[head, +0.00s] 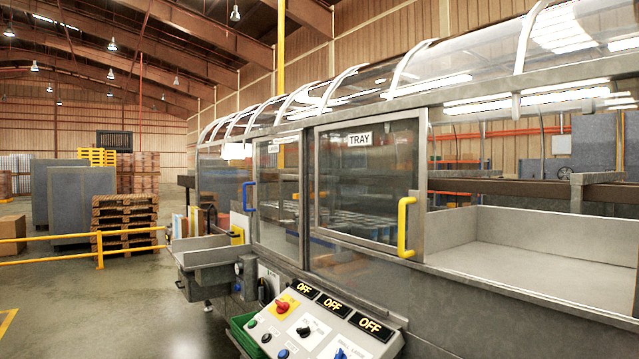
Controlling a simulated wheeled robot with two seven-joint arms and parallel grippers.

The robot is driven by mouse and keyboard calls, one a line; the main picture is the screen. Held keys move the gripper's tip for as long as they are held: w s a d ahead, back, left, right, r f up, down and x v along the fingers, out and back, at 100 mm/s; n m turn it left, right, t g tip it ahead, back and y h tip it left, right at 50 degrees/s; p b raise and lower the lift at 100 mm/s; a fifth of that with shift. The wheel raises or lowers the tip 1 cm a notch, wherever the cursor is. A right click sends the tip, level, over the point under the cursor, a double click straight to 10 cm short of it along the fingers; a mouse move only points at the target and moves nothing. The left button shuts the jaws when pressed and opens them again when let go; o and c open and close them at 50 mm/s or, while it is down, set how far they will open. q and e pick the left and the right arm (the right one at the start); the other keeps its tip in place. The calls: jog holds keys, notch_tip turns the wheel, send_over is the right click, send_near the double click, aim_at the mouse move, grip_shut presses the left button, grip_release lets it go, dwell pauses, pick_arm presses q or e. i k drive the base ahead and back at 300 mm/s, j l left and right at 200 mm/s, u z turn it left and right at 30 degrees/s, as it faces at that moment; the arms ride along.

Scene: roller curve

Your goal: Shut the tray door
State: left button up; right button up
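The tray door (368,180) is a framed clear panel with a white "TRAY" label (360,139) on the front of a long machine. Its yellow upright handle (406,228) is on its right edge. The door stands left of a wide opening, and a grey, walled metal tray (560,247) shows through that opening. Another framed clear panel with a blue handle (249,196) is to the left of the tray door. Neither of my grippers is in view.
A sloped control panel (318,325) with several "OFF" displays, buttons and knobs juts out below the doors. A grey metal trough (205,252) projects at the machine's left end. Yellow railing (60,258) and pallets (125,220) stand farther left. The floor at front left is clear.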

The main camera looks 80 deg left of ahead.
aim_at(417, 201)
jog(key=k+l+u, duration=0.15)
jog(key=u, duration=2.05)
